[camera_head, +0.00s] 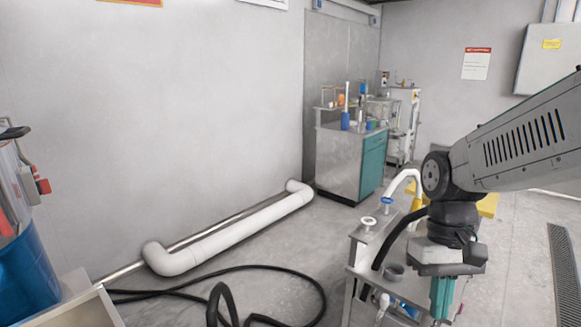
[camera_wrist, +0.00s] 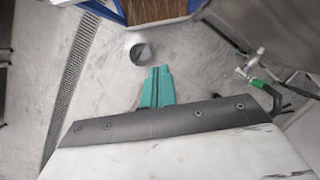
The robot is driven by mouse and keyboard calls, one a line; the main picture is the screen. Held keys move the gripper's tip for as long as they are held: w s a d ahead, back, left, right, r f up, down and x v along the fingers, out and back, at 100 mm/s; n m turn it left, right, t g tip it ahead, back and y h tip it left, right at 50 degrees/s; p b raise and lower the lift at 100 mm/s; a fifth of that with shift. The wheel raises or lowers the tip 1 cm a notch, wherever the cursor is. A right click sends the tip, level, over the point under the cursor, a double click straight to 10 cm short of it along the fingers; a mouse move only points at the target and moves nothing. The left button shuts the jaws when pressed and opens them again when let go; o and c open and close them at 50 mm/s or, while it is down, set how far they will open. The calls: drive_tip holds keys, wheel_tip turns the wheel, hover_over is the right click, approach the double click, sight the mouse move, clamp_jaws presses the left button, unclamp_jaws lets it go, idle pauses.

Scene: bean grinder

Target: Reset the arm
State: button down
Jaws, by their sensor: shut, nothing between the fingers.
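My gripper (camera_head: 441,298) hangs from my arm at the right of the head view, its teal fingers pointing down in front of a metal stand (camera_head: 358,236). In the wrist view its fingers (camera_wrist: 157,72) lie side by side, closed and empty. A small round grey cup (camera_wrist: 140,53) shows just beyond the fingertips, apart from them in the picture.
White taps and a black hose stand on the metal stand. A white floor pipe (camera_head: 235,235) runs along the wall, with black cable (camera_head: 270,268) on the floor. A teal-doored cabinet (camera_head: 372,174) stands behind. A blue-edged bin of brown material (camera_wrist: 157,10) is at the wrist view's top.

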drive_tip(key=s+d+r+t, duration=0.2)
drive_tip(key=s+r+t, duration=0.2)
drive_tip(key=s, duration=0.6)
drive_tip(key=shift+s+r+m+t, duration=0.3)
drive_tip(key=shift+s+r+t, duration=0.1)
drive_tip(key=shift+r, duration=0.45)
